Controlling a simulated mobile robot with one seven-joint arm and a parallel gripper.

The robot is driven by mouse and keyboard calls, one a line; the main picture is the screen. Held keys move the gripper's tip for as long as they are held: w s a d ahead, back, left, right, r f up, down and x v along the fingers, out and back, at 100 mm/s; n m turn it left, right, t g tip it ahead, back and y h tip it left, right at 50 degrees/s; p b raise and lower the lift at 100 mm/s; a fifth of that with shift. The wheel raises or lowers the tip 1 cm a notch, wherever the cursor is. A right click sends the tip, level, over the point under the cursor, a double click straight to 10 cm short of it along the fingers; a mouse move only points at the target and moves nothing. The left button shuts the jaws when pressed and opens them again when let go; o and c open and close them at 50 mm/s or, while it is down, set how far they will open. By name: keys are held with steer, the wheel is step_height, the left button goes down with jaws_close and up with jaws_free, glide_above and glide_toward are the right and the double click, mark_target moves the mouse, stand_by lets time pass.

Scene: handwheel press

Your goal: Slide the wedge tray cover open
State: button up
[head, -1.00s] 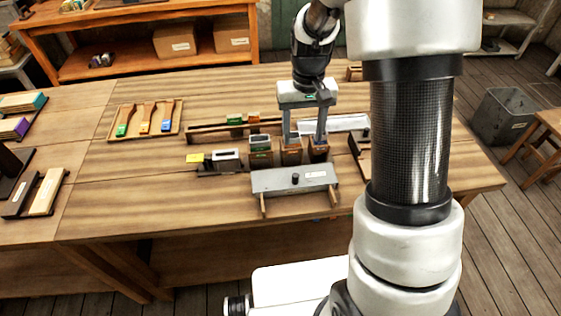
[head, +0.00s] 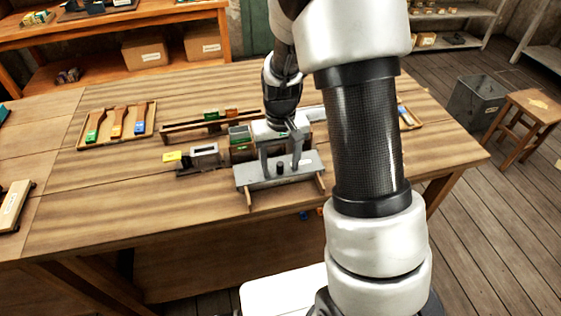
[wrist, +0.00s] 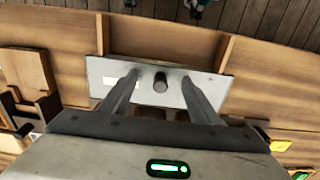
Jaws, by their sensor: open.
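The wedge tray cover is a grey metal plate (head: 247,176) lying on two wooden rails near the table's front edge. A black knob (head: 280,169) stands up from the middle of it. In the wrist view the plate (wrist: 205,83) lies across the picture, with the knob (wrist: 160,83) between my fingers. My gripper (head: 281,174) is open over the plate, one finger on each side of the knob. The fingers look apart from the knob. Whether the fingertips touch the plate I cannot tell. What lies under the cover is hidden.
Small open boxes (head: 241,143) stand just behind the cover. A grey block with a yellow tag (head: 172,156) sits to the left. The table front left (head: 120,205) is clear.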

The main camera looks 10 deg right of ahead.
steer(key=shift+s+f, duration=0.25)
steer(key=shift+f, duration=0.2)
steer(key=c, duration=0.3)
steer(key=shift+s+f, duration=0.1)
steer(key=shift+s, duration=3.6)
steer(key=shift+c, duration=0.2)
steer(key=o, duration=0.4)
steer(key=shift+a, duration=0.1)
steer(key=r+p, duration=0.4)
steer(key=r, duration=0.1)
steer(key=r+p, duration=0.2)
steer(key=r, duration=0.1)
steer(key=shift+w+r, duration=0.25)
steer(key=shift+w, duration=0.05)
